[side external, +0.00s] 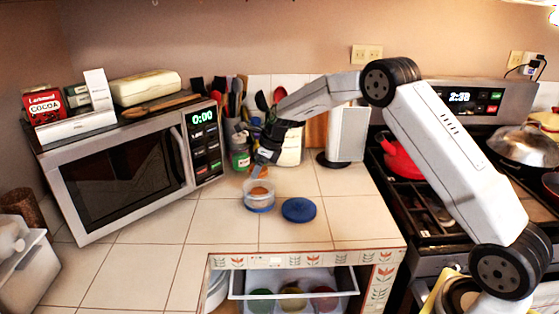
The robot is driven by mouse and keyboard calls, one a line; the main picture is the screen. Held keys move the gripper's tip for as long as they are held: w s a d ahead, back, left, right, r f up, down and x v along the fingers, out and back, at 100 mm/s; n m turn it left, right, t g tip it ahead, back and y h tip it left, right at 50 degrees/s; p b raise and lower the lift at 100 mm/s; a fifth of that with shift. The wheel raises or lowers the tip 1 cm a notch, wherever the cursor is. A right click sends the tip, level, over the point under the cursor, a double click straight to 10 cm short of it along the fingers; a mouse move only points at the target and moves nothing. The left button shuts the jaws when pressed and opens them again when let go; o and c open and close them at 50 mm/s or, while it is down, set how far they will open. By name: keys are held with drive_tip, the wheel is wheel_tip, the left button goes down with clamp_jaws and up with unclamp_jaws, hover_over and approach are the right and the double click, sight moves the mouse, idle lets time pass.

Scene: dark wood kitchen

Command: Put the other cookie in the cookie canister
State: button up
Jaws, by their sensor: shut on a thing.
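My gripper (258,168) points down at the clear round cookie canister (258,204) on the tiled counter. A small brown-orange cookie (259,190) shows at the canister's mouth, just under my fingertips. My gripper is shut on the cookie; the fingers are small and partly hidden by the wrist. I cannot tell how far the cookie is inside the rim. The blue lid (299,210) lies flat on the counter to the right of the canister, apart from it. Any other cookie inside the canister cannot be made out.
A microwave (130,170) stands to the left. Behind are a green-labelled jar (240,158), utensils and a white paper-towel-like block (346,133). An open drawer (294,294) with several bowls juts out below the counter edge. The stove (430,200) is on the right.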

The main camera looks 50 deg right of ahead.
drive_tip(key=shift+f, duration=1.65)
drive_tip(key=o, duration=1.1)
drive_tip(key=shift+c, duration=0.2)
drive_tip(key=shift+r, duration=0.1)
drive_tip(key=shift+v, duration=3.8)
drive_tip(key=shift+s, duration=0.15)
